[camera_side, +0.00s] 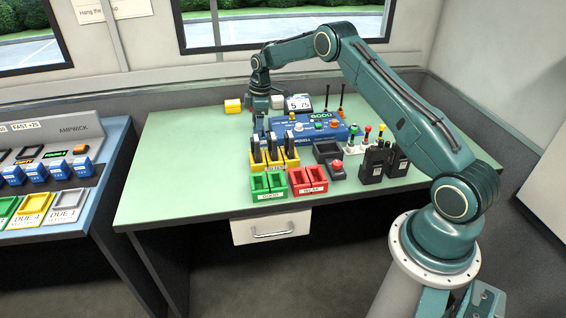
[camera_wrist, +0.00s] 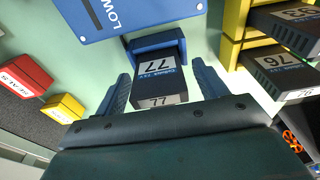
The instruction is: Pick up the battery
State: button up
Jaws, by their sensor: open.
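A black battery (camera_wrist: 160,80) labelled 77 sits in a blue holder (camera_wrist: 157,42) in the wrist view. My gripper (camera_wrist: 163,82) is open, with one blue finger on each side of this battery. I cannot tell whether either finger touches it. In the side view my gripper (camera_side: 260,120) reaches down at the left end of the blue console, and battery 77 cannot be made out there. More black batteries, one labelled 76 (camera_wrist: 278,68), stand in a yellow rack (camera_wrist: 233,32) to the right in the wrist view; the rack (camera_side: 277,167) also shows in the side view.
A blue console (camera_side: 315,132) stands behind the yellow rack. Black radios (camera_side: 374,163) stand at the right. A red block (camera_wrist: 22,77) and a yellow block (camera_wrist: 62,107) lie left in the wrist view. The green table's left side is clear.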

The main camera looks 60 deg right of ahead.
dwell(0.5)
jog(key=c, duration=1.2)
jog(key=shift+r, duration=4.95)
